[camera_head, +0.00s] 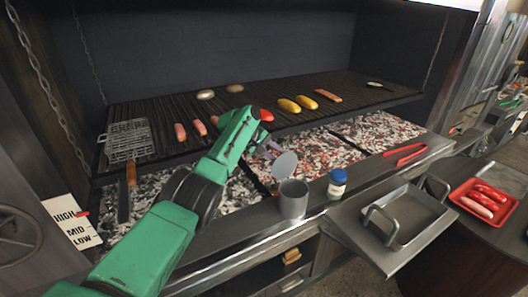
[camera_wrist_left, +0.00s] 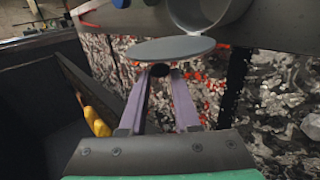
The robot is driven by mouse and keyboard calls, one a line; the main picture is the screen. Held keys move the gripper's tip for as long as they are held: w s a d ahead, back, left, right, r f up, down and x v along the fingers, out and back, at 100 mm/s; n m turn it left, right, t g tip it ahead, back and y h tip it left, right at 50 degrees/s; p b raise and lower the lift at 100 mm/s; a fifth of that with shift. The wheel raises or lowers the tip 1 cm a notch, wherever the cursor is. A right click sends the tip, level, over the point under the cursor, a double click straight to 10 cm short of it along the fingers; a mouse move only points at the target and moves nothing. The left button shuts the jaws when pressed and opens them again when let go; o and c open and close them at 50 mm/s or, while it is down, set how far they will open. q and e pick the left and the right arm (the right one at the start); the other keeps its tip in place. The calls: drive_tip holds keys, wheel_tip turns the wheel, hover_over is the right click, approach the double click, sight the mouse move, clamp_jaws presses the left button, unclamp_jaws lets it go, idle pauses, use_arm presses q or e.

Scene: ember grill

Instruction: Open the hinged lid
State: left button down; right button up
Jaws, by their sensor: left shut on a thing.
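A grey metal canister (camera_head: 293,200) stands on the front ledge of the grill, its round mouth uncovered. Its round grey hinged lid (camera_head: 285,164) is tilted up, standing steeply at the far side of the rim. In the left wrist view the lid (camera_wrist_left: 170,48) shows nearly edge-on, with the canister (camera_wrist_left: 212,14) behind it. My left gripper (camera_head: 272,150) reaches in from the left behind the lid. In the left wrist view its two purple fingers (camera_wrist_left: 160,72) close around a small dark knob on the lid's face. My right gripper is not in view.
A blue-capped jar (camera_head: 337,185) stands close right of the canister. Red tongs (camera_head: 405,154), a metal tray (camera_head: 370,222) and a red tray of sausages (camera_head: 460,190) are farther right. Behind is the grate (camera_head: 345,83) with food over glowing embers (camera_head: 330,147).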

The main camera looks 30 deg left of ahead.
use_arm(q)
drive_tip(key=shift+f, duration=0.2)
drive_tip(key=shift+s+d, duration=0.1)
drive_tip(key=c, duration=0.6)
unclamp_jaws()
drive_tip(key=shift+r, duration=0.15)
drive_tip(key=p+v, duration=0.1)
drive_tip(key=v, duration=1.3)
